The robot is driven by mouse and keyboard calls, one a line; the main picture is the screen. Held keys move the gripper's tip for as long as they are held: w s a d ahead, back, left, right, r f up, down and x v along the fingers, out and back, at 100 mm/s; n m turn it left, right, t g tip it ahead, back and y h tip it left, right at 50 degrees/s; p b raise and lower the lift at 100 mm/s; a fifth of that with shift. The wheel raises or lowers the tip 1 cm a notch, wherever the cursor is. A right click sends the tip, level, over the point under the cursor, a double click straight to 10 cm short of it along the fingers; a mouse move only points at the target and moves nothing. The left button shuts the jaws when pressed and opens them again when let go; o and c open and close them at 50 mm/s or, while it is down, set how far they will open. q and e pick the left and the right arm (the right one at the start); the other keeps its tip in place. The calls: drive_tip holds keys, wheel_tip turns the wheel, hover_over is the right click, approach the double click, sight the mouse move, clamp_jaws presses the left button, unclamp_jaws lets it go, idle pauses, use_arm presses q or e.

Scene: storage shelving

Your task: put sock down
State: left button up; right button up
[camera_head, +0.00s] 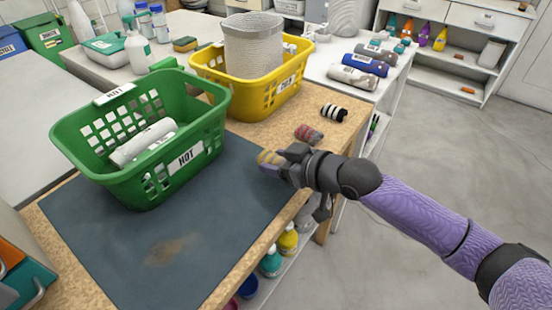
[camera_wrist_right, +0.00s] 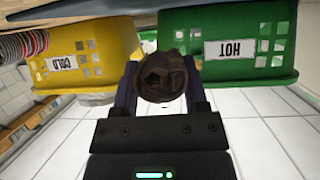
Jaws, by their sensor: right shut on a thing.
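My right gripper (camera_head: 272,162) reaches in from the right, over the right edge of the dark mat (camera_head: 190,250). In the right wrist view the sock (camera_wrist_right: 162,78) looks dark brown and round between the two fingers of the gripper (camera_wrist_right: 163,92). I cannot tell whether the sock touches the surface. A red-grey striped sock (camera_head: 308,134) and a black-white striped sock (camera_head: 334,112) lie on the tabletop beyond the gripper. My left gripper is out of view.
A green basket (camera_head: 70,135) labelled HOT, holding white rolls, stands on the mat at left. A yellow basket (camera_head: 213,82) labelled COLD, with a pale cylindrical container inside, stands behind it. Bottles (camera_head: 288,240) stand below the table edge.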

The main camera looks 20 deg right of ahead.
sight(278, 181)
wheel_tip(278, 181, down, 3)
drive_tip(key=shift+f+b, duration=0.15)
drive_tip(key=shift+b, duration=0.2)
drive_tip(key=shift+f, duration=0.15)
drive_tip(key=o, duration=1.2)
drive_tip(key=shift+o, duration=0.2)
